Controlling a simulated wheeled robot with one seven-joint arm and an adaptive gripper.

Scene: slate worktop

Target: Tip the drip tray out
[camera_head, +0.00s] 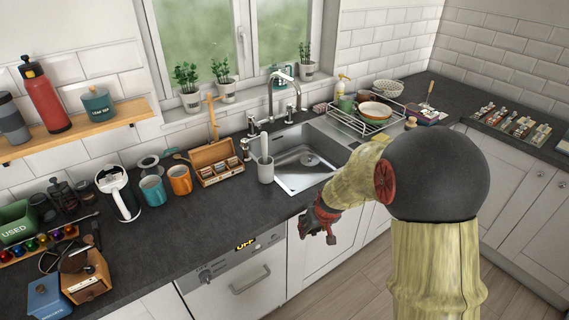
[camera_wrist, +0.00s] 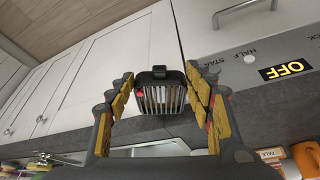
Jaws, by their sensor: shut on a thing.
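My gripper (camera_head: 318,220) hangs in front of the worktop's front edge, before the white cabinet doors and left of my arm. In the wrist view my gripper (camera_wrist: 160,95) has its two yellow-padded fingers on either side of the drip tray (camera_wrist: 160,77), a small black tray with a pale slatted grid and a tab on its rim. The fingers are shut on it. A small red spot shows at the tray's left side. In the head view the tray cannot be told apart from the dark gripper. The steel sink (camera_head: 297,183) lies behind the gripper.
A grey cup (camera_head: 265,169) stands at the sink's left edge, near a wooden tea box (camera_head: 216,162). An orange mug (camera_head: 180,180) and a teal mug (camera_head: 153,190) stand further left. A dish rack (camera_head: 362,122) stands right of the sink. The dishwasher (camera_head: 235,277) is below the worktop.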

